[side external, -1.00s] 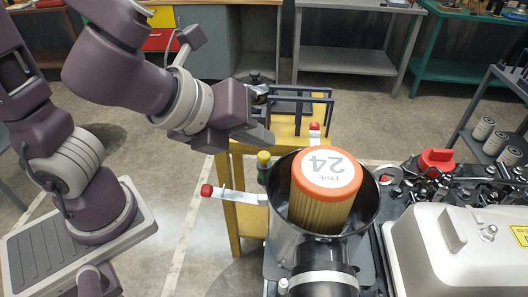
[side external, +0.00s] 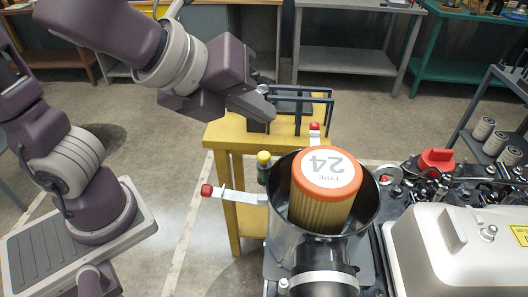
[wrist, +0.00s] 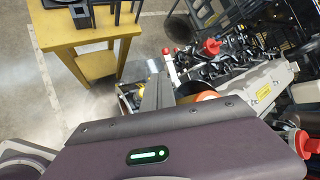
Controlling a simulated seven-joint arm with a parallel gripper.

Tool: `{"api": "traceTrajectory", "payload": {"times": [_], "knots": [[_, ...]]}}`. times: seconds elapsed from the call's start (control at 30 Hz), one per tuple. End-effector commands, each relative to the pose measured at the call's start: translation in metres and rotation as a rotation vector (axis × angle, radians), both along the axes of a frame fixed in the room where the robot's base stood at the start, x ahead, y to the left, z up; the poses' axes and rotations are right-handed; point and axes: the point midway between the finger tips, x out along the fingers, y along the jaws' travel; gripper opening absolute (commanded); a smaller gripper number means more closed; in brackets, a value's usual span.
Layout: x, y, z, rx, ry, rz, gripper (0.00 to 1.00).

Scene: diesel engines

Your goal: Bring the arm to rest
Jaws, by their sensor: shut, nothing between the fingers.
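My gripper (side external: 266,103) is shut and empty in the side external view. It is raised in front of the yellow table, up and left of the open black housing. The filter (side external: 322,205), with an orange rim and a white "TYPE 24" top, sits tilted inside the black housing (side external: 273,225). Part of the filter's orange rim (wrist: 207,96) also shows in the wrist view, mostly hidden behind my gripper.
Red-tipped clamp levers (side external: 207,191) stick out from the housing. The engine (side external: 465,255) with a red cap (side external: 437,160) lies to the right. The yellow table (side external: 222,133) with a dark rack (side external: 300,107) stands behind.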

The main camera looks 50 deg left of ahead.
Motion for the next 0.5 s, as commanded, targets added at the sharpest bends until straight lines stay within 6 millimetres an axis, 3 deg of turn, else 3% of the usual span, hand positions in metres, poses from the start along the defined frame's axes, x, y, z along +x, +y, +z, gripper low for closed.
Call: {"api": "traceTrajectory", "payload": {"times": [0.43,0.5], "knots": [[0.0,0.001,0.0,-0.004,0.001,0.006,0.0],[-0.002,0.014,-0.001,-0.064,0.019,0.102,0.0]]}}
